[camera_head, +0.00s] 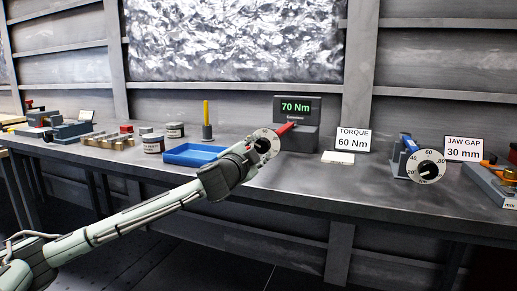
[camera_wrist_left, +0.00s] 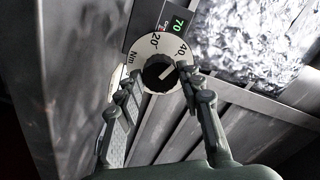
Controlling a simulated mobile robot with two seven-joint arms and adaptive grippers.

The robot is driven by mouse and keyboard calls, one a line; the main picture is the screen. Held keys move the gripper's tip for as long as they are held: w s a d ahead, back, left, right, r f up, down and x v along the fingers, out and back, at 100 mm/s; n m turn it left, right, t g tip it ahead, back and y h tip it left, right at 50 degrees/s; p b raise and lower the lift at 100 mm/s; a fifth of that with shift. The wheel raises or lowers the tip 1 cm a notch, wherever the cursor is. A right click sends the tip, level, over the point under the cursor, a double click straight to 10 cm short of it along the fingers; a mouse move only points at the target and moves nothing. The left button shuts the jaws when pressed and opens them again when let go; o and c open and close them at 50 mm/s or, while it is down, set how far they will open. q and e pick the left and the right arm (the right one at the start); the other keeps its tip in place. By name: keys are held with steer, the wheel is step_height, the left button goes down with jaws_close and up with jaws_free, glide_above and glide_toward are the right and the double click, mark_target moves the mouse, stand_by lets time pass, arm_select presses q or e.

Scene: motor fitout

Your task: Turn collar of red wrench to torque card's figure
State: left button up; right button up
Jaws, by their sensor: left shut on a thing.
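The red wrench (camera_head: 286,128) rests at a dark block under a display (camera_head: 297,108) reading 70 Nm in green. Its round white collar (camera_head: 263,146) faces me, and in the left wrist view the collar (camera_wrist_left: 152,48) shows the marks 20, 40 and Nm around a black hub (camera_wrist_left: 159,73). My left gripper (camera_head: 256,149) is shut on the collar, with fingertips (camera_wrist_left: 159,77) on either side of it in the left wrist view. Part of the scale is hidden by the fingers. The torque card (camera_head: 353,139) reads 60 Nm. My right gripper is out of view.
A blue-handled tool with a dial (camera_head: 428,167) and a jaw gap card (camera_head: 463,149) reading 30 mm stand to the right. A blue tray (camera_head: 194,155), tins (camera_head: 153,144) and a yellow-topped post (camera_head: 206,115) are to the left. A white pad (camera_head: 338,158) lies before the torque card.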

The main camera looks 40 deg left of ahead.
arm_select(q)
steer(key=m, duration=0.6)
steer(key=shift+m, duration=0.3)
steer(key=m, duration=0.6)
steer(key=shift+m, duration=0.3)
steer(key=o, duration=1.2)
steer(key=shift+c, duration=0.2)
steer(key=shift+s, duration=0.15)
steer(key=v, duration=1.1)
steer(key=shift+s, duration=0.35)
